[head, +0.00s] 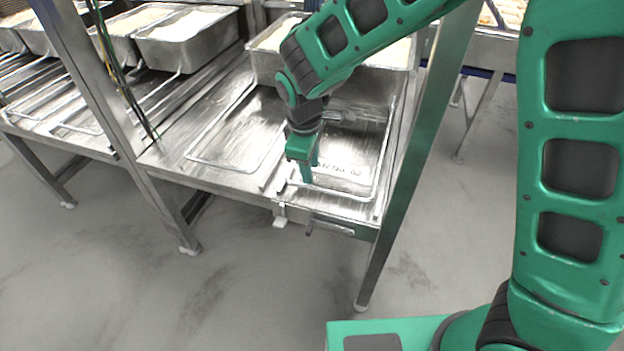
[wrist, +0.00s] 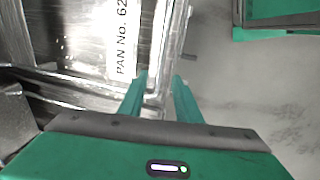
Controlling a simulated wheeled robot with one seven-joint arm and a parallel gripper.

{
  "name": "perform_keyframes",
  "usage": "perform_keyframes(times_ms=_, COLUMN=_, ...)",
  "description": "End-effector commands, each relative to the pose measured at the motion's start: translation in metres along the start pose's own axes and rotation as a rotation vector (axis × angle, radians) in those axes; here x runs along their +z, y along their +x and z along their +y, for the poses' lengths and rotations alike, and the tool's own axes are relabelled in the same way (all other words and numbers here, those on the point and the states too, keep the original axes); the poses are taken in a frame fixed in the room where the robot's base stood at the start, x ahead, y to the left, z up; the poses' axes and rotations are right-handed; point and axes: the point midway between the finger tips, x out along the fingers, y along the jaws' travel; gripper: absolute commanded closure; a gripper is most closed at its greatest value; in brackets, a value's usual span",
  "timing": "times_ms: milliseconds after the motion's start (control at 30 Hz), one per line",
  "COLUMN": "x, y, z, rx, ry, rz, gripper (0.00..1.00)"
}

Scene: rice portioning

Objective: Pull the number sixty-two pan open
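The number sixty-two pan (head: 368,150) is an empty, shiny metal pan lying in the right bay of the steel rack. Its white label reads "PAN No. 62" in the wrist view (wrist: 123,40). My gripper (head: 306,180) points down at the front left part of this pan. In the wrist view my gripper (wrist: 160,78) has its two green fingers apart, with the pan's front rim running between them. A gap seems to show beside the rim, so the fingers do not look clamped. My wrist hides part of the pan in the head view.
Another empty pan (head: 232,135) lies just left. Behind stand pans filled with white rice (head: 188,40). A rack post (head: 425,140) rises close on the right, and a handle (head: 330,228) juts below the front edge. The floor (head: 240,290) in front is clear.

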Motion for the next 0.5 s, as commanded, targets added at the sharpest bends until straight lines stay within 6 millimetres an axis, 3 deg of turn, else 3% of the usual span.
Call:
perform_keyframes(times_ms=200, x=0.001, y=0.04, z=0.0, rx=-0.002, ry=0.001, rz=-0.004, gripper=0.69)
perform_keyframes(times_ms=500, x=0.001, y=0.07, z=0.0, rx=0.0, ry=0.002, rz=-0.001, gripper=0.69)
